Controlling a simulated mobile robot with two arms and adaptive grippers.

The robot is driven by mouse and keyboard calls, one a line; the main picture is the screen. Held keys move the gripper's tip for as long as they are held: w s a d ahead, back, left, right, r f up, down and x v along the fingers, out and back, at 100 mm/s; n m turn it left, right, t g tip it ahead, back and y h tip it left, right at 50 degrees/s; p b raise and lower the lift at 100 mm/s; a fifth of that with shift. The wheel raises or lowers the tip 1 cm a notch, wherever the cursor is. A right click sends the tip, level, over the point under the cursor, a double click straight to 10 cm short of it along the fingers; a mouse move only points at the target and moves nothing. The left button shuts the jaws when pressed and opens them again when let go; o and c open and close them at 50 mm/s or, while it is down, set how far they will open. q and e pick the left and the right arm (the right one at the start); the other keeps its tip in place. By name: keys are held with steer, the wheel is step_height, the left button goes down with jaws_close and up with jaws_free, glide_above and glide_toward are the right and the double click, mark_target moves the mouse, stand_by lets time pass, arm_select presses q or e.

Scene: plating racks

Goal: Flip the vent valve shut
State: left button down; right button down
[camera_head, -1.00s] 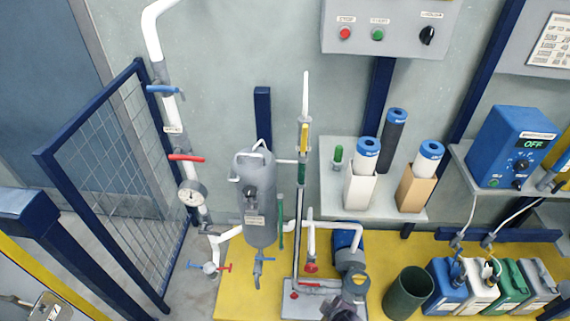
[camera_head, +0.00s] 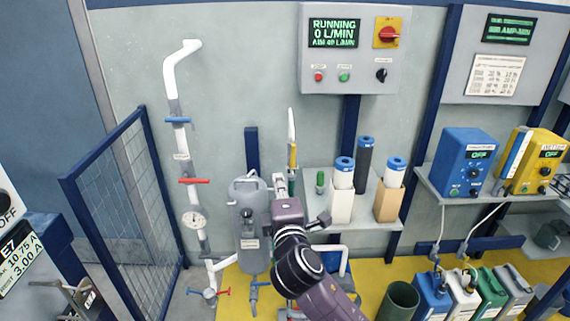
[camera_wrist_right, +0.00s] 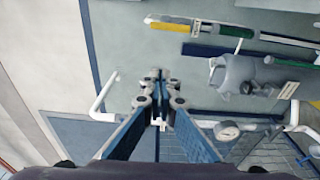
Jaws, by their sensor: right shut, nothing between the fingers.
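I cannot tell by a readable label which valve is the vent valve. The white riser pipe (camera_head: 174,100) at left carries a blue lever (camera_head: 178,120) and, lower, a red lever (camera_head: 194,181); both lie crosswise to the pipe. A grey filter vessel (camera_head: 249,240) stands right of it, its top fittings partly visible. My right gripper (camera_wrist_right: 160,78) is shut and empty. In the wrist view its fingers cover part of the riser pipe (camera_wrist_right: 103,98), and both levers are hidden there. In the head view my right arm (camera_head: 300,265) rises beside the vessel, hiding its right side.
A pressure gauge (camera_head: 194,218) and small red and blue valve handles (camera_head: 210,292) sit low on the pipe. A mesh fence (camera_head: 125,205) stands left. A shelf (camera_head: 355,246) with filter cartridges is right of my arm. A control panel (camera_head: 351,75) reads RUNNING, 0 L/MIN.

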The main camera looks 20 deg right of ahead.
mark_target(293, 156)
arm_select(q)
steer(key=shift+w+d, duration=0.2)
steer(key=shift+w, duration=0.1)
arm_select(e)
steer(key=shift+w+d+f, duration=0.1)
steer(key=shift+w+f, duration=0.05)
steer(key=shift+w, duration=0.05)
arm_select(q)
steer(key=shift+r, duration=0.1)
arm_select(e)
steer(key=shift+w, duration=0.1)
